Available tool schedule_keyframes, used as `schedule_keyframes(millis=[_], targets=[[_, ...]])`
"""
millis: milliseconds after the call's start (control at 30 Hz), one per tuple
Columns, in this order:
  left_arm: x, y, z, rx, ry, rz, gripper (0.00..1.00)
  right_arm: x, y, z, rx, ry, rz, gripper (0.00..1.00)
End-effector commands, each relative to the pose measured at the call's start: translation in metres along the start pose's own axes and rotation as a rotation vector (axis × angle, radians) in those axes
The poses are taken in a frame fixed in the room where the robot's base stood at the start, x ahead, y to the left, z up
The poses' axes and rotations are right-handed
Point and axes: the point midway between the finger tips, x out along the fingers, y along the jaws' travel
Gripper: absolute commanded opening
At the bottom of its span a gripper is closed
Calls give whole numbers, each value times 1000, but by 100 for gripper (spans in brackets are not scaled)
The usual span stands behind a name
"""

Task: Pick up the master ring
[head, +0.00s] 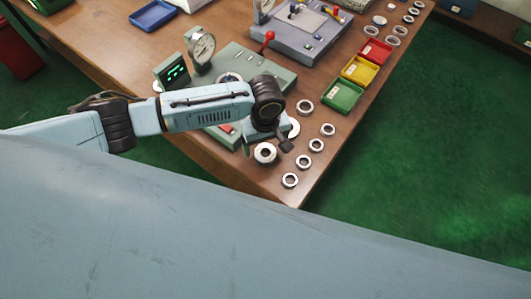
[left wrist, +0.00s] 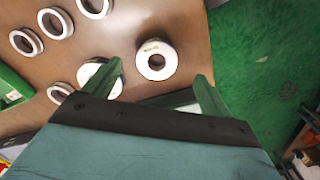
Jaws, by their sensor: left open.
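A thick, pale ring with a small dark marking, which looks like the master ring (left wrist: 156,48), lies flat on the table. It also shows in the head view (head: 265,153), just below my left gripper (head: 276,140). A second thick white disc (left wrist: 98,76) lies beside it, partly hidden by a finger in the left wrist view. My left gripper (left wrist: 158,75) is open and empty. The labelled ring shows between and beyond its fingertips, not gripped. My right gripper is not in view.
Several thinner rings (head: 316,145) lie along the table's right edge. Green (head: 342,96), yellow (head: 360,70) and red (head: 375,51) trays stand farther back. A gauge stand with a dial (head: 201,50) and a grey-green base (head: 262,63) is behind my left arm.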

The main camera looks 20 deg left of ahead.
Motion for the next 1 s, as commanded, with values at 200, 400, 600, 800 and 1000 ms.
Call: schedule_keyframes(millis=[200,400,600,800,1000], targets=[[21,2,-4,0,1,-2,84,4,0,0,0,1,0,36],[48,3,-6,1,0,-1,84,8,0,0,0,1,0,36],[54,3,-6,2,0,1,84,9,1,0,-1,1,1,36],[54,3,-6,2,0,1,73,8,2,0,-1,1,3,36],[54,3,-6,2,0,1,47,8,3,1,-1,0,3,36]])
